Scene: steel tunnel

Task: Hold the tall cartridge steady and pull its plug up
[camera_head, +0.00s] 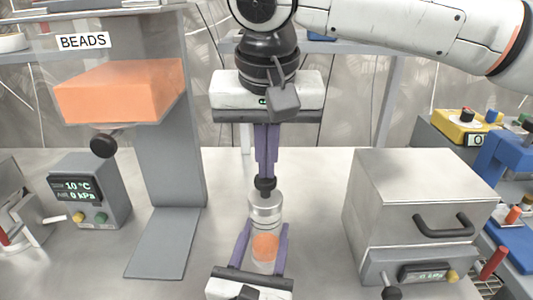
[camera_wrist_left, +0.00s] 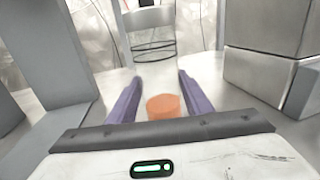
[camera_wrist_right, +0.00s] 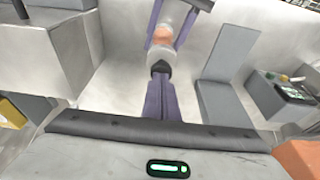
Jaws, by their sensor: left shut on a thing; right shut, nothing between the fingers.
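The tall cartridge (camera_head: 266,213) stands upright on the bench, clear-walled with a grey metal upper part and orange filling low inside. It also shows in the left wrist view (camera_wrist_left: 150,32). My left gripper (camera_head: 264,229) is shut on the cartridge, one purple finger on each side. The black plug (camera_head: 264,186) sits on top of the cartridge. My right gripper (camera_head: 266,172) points straight down over the plug, shut and empty, its fingertips at the plug's top. Whether they touch it I cannot tell. In the right wrist view the plug (camera_wrist_right: 160,67) shows just beyond the closed fingertips.
A grey dispenser stand marked BEADS (camera_head: 172,120) with an orange hopper is at the left, beside a gauge box (camera_head: 90,195). A steel box with a drawer handle (camera_head: 420,195) stands at the right. A yellow box (camera_head: 463,130) is far right. Bare bench lies around the cartridge.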

